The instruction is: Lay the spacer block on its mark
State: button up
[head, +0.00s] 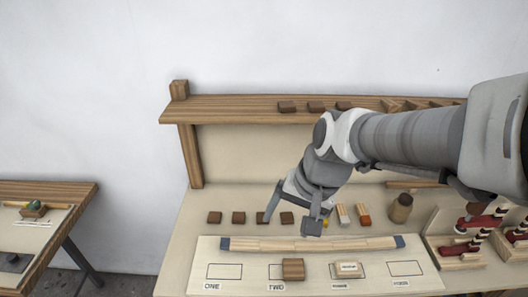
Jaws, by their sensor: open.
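A pale board (235,288) on the bench carries a row of outlined rectangles with printed labels; the first reads ONE. A brown wooden block (293,269) sits at the second outline, hiding much of it. A paler block (348,269) with a white label sits at the third outline; its print is too small to read. I cannot tell which block is the spacer. The first and last outlines are bare. My gripper (288,222) is open and empty, pointing down behind the long wooden strip (312,244), apart from both blocks.
Several small dark blocks (238,217) lie in a row behind the strip, near my gripper. A brown jar (401,208) and red-handled clamps (470,240) stand at the right. A wooden shelf (230,108) rises behind. A second table (70,195) is at far left.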

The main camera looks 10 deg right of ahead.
jog(key=s+r+n+t+h, duration=0.2)
jog(key=s+r+n, duration=0.3)
jog(key=r, duration=0.2)
jog(key=shift+s+r+n+t, duration=0.3)
jog(key=shift+r+n+t, duration=0.1)
jog(key=shift+c, duration=0.2)
jog(key=c, duration=0.5)
jog(key=shift+d, duration=0.25)
